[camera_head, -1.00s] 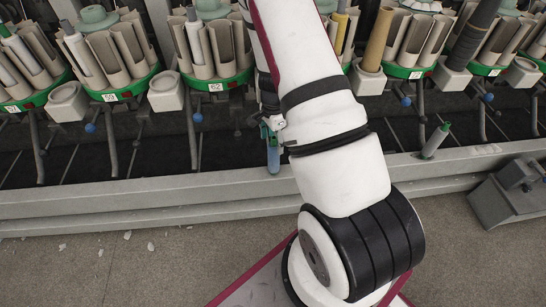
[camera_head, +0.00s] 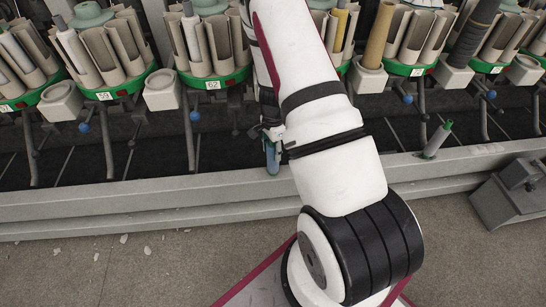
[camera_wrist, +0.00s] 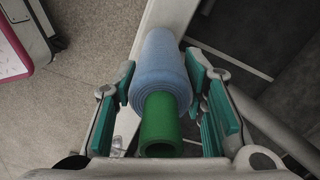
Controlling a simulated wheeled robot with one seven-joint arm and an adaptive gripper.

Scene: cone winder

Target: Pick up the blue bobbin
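The blue bobbin (camera_wrist: 160,67) with a green core tube (camera_wrist: 160,122) is in the middle of the wrist view, with the tube end pointing towards the camera. My gripper (camera_wrist: 163,88) has its teal-padded fingers on either side of the bobbin. The fingers are apart, with narrow gaps at the bobbin's near end; contact at the fingertips cannot be made out. In the head view the bobbin (camera_head: 271,156) stands near the machine's front rail, beneath my gripper (camera_head: 271,136). My arm hides part of the gripper there.
A grey rail (camera_head: 150,197) runs along the front of the machine. Green-based bobbin magazines (camera_head: 213,80) stand behind it. A grey metal box (camera_head: 510,195) is at the right edge.

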